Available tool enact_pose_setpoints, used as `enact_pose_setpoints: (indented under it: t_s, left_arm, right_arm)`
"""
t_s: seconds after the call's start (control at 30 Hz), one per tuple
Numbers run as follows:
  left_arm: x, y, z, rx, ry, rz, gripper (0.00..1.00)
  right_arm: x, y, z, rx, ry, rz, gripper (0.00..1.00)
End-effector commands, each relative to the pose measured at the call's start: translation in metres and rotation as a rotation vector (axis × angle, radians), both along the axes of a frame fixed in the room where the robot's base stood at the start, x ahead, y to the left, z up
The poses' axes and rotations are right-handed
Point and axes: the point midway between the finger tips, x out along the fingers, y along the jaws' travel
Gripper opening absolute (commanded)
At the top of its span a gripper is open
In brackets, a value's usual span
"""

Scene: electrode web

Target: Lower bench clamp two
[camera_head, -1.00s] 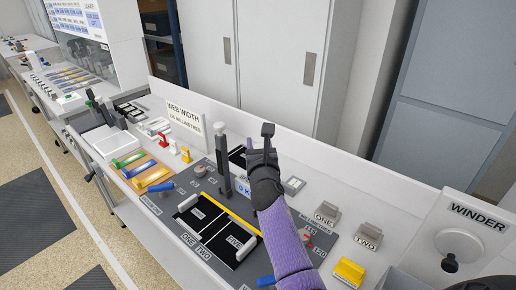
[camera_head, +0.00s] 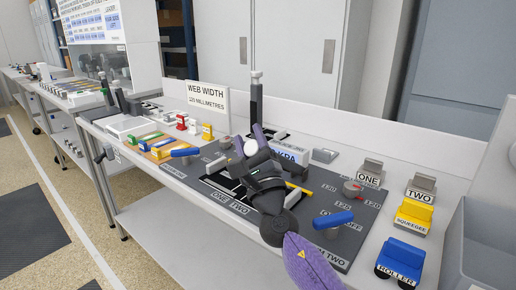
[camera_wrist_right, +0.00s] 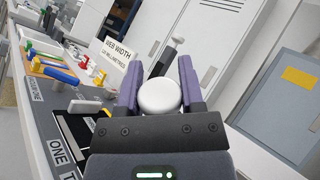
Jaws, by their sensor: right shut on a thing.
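A blue-handled lever (camera_head: 333,219) stands on the grey bench panel, with a partly hidden label ending in "TWO" below it. Its handle lies near level. A second blue-handled lever (camera_head: 185,152) is at the panel's left end and also shows in the right wrist view (camera_wrist_right: 61,75). My right gripper (camera_head: 255,148) is above the panel, left of the "TWO" lever and apart from it. It is shut on a white round knob (camera_head: 250,147), which shows between its fingers in the right wrist view (camera_wrist_right: 159,97). What the knob joins is hidden. My left gripper is out of view.
A tall dark post (camera_head: 256,100) with a pale top rises behind my right gripper. Yellow squeegee (camera_head: 415,213) and blue roller (camera_head: 402,260) blocks stand at the right, beside a grey bin (camera_head: 490,240). A "WEB WIDTH" sign (camera_head: 207,97) stands at the back.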

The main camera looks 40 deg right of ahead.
Motion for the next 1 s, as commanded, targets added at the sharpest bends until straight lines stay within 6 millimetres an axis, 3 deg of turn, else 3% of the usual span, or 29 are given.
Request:
enact_pose_setpoints:
  t_s: [0.03, 0.1, 0.3, 0.4, 0.7, 1.0]
  left_arm:
    - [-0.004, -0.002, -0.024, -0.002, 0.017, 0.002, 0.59]
    - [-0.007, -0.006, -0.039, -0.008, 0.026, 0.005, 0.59]
    - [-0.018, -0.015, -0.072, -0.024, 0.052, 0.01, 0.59]
    - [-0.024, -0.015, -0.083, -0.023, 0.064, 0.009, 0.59]
    - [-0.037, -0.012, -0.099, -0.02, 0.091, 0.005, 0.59]
    - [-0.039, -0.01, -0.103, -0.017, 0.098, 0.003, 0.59]
  right_arm:
    - [0.0, 0.006, -0.025, -0.042, -0.002, 0.0, 0.0]
    - [-0.002, 0.015, -0.036, -0.104, -0.019, 0.0, 0.0]
    - [-0.008, 0.033, -0.065, -0.253, -0.064, 0.0, 0.0]
    - [-0.01, 0.04, -0.078, -0.241, -0.065, 0.001, 0.0]
    - [-0.014, 0.049, -0.103, -0.241, -0.066, 0.0, 0.0]
    - [-0.014, 0.051, -0.11, -0.239, -0.067, 0.001, 0.0]
